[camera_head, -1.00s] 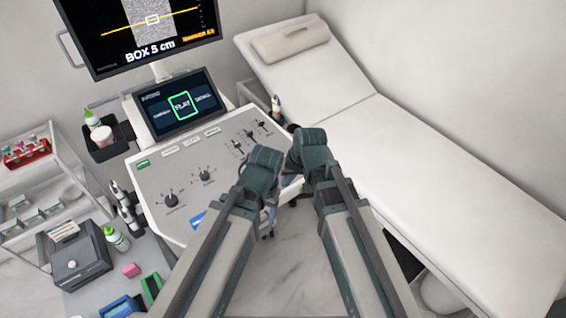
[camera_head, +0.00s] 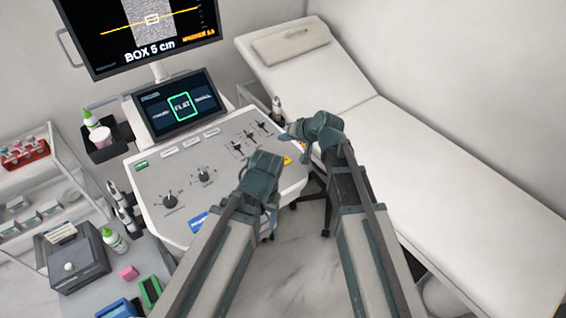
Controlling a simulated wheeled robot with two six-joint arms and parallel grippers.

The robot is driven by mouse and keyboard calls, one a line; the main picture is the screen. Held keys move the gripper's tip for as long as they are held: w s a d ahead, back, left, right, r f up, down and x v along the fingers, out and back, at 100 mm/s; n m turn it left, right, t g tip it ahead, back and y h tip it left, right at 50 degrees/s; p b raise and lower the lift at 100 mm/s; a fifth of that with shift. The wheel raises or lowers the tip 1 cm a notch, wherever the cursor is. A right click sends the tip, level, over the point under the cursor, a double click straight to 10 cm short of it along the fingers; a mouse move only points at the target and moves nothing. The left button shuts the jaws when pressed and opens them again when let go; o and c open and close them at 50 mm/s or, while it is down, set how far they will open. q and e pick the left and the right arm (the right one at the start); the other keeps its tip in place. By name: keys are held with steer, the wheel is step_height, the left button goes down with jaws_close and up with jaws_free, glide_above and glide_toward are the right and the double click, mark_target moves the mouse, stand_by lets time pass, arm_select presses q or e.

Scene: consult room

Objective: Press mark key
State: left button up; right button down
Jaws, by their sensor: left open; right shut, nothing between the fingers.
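The console panel (camera_head: 150,190) carries several keys: a green one (camera_head: 141,164) at upper left, pale ones (camera_head: 190,143) along the top, a blue one (camera_head: 198,222) at the lower edge and a yellow one (camera_head: 287,160) at the right. Their labels are too small to read, so I cannot tell which is the mark key. My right gripper (camera_head: 288,134) is shut and empty, pointing left over the panel's upper right edge beside the sliders. My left gripper (camera_head: 262,172) is open over the panel's right part; its fingers are mostly hidden.
Knobs (camera_head: 170,201) and sliders (camera_head: 237,148) stand up from the panel. A touchscreen (camera_head: 180,105) and a monitor (camera_head: 140,35) reading "BOX 5 cm" are behind it. An exam bed (camera_head: 440,150) lies to the right, a bottle cart (camera_head: 100,270) at lower left.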

mark_target(285, 164)
steer(key=shift+f+b, duration=4.1)
steer(key=shift+f, duration=0.15)
steer(key=shift+f+b, duration=0.4)
steer(key=shift+f+b, duration=0.4)
steer(key=shift+f, duration=0.05)
steer(key=shift+r, duration=0.1)
steer(key=shift+r+p, duration=0.75)
steer(key=shift+p, duration=0.1)
steer(key=shift+r, duration=0.15)
step_height(285, 164, up, 5)
steer(key=p, duration=0.5)
